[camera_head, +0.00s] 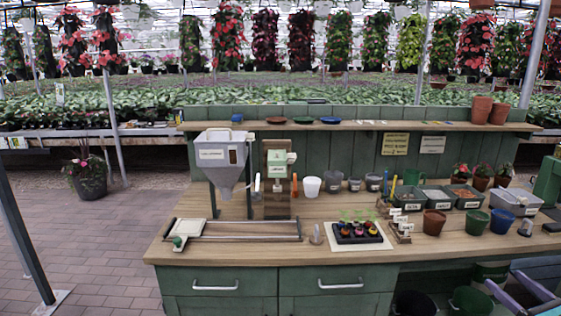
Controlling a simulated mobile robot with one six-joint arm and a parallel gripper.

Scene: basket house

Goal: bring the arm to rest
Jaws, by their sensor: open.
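My gripper is not in this view, and no part of my arm can be made out for sure. The potting bench (330,256) stands in front of me with a wooden top and green drawers. Nothing on the bench is seen to be held or touched by a gripper.
A raised shelf (360,125) runs behind. The brick floor (85,255) at left is mostly clear, with a post (25,240).

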